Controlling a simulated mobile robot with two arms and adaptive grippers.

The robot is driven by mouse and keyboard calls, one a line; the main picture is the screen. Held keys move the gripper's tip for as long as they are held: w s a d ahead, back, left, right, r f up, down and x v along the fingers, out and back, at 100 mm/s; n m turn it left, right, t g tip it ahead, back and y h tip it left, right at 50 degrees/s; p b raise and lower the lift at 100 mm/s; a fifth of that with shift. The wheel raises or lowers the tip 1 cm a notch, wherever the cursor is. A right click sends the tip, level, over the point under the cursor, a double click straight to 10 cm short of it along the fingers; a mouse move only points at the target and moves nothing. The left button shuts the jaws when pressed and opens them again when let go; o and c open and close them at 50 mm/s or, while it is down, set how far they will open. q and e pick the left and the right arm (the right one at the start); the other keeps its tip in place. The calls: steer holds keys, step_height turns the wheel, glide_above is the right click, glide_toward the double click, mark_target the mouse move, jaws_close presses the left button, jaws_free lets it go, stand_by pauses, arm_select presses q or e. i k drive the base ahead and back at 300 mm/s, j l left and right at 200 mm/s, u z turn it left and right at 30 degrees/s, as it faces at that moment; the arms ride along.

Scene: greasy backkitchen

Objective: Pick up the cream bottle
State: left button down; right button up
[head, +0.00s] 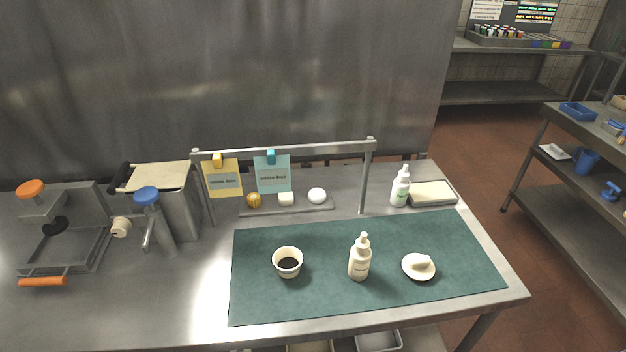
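Neither of my grippers shows in the head view, and nothing is touching either bottle.
A cup with dark contents (287,262) stands left of the cream bottle; a small white dish (418,267) is to its right. A metal rail (285,149) with two hanging cards stands behind the mat. Metal devices crowd the left. The mat's front is clear.

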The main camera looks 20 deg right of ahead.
mark_target(361, 253)
steer(key=z, duration=0.95)
steer(key=l, duration=0.1)
